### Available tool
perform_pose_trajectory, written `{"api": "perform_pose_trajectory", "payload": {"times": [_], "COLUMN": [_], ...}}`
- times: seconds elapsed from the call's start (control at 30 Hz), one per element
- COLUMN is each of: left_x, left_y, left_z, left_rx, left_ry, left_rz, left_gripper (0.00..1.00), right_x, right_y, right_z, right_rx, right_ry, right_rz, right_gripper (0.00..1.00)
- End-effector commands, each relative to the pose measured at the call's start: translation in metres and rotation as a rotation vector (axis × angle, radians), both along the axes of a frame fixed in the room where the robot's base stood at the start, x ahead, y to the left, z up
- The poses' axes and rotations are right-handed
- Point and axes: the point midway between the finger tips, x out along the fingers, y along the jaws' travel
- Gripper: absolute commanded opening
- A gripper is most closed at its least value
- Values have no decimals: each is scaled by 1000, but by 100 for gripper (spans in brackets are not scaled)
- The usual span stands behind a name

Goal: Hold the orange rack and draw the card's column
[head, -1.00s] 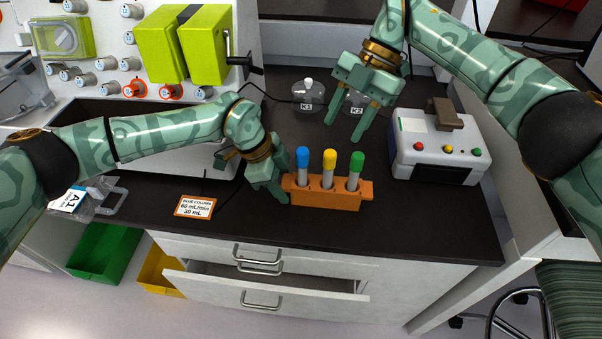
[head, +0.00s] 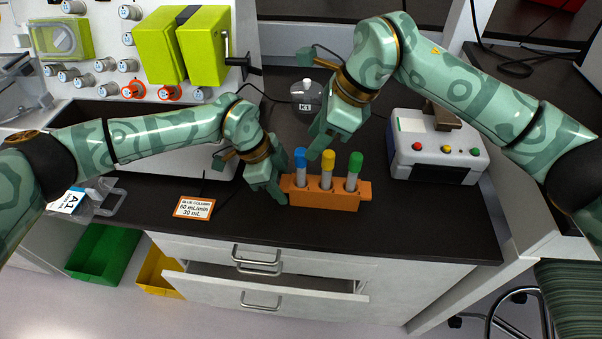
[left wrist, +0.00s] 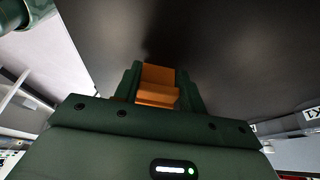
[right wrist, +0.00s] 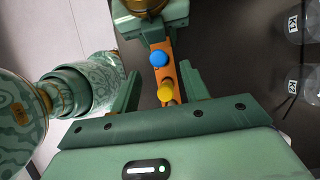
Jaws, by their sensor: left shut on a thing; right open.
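The orange rack (head: 325,200) stands on the dark bench and holds a blue-capped column (head: 300,160), a yellow-capped column (head: 328,160) and a green-capped column (head: 354,163) upright. My left gripper (head: 281,193) is shut on the rack's left end; in the left wrist view, orange (left wrist: 158,84) shows between its fingers. The card (head: 194,207) reads "BLUE COLUMN 60 mL/min 30 mL".
A white box with coloured buttons (head: 437,160) stands right of the rack. A flask marked K1 (head: 305,98) is behind the right gripper. A drawer (head: 265,286) below stands partly open.

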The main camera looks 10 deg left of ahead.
Motion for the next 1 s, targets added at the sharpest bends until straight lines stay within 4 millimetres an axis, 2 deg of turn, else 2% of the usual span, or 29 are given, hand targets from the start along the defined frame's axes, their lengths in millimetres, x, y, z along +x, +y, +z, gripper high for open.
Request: {"api": "perform_pose_trajectory", "payload": {"times": [0.1, 0.33, 0.5, 0.77, 0.9, 0.93, 1.0], "left_x": [0, 0, 0, 0, 0, 0, 0], "left_y": [0, 0, 0, 0, 0, 0, 0], "left_z": [1, 1, 1, 1, 1, 1, 0], "left_rx": [-1, -1, -1, -1, -1, -1, -1], "left_ry": [-1, -1, -1, -1, -1, -1, -1], "left_rz": [0, 0, 0, 0, 0, 0, 0], "left_gripper": [0, 0, 0, 0, 0, 0, 0], "right_x": [-1, 0, 0, 0, 0, 0, 0], "right_y": [9, 21, 24, 24, 24, 24, 24], "right_z": [-18, -43, -50, -50, -50, -50, -50], "right_rx": [0, -1, 0, -1, -1, -1, -1], "right_ry": [4, 1, 2, 2, 2, 2, 2], "right_rz": [0, 0, -2, -2, -2, -2, -2], "right_gripper": [45, 45, 45, 45, 6, 0, 0]}}
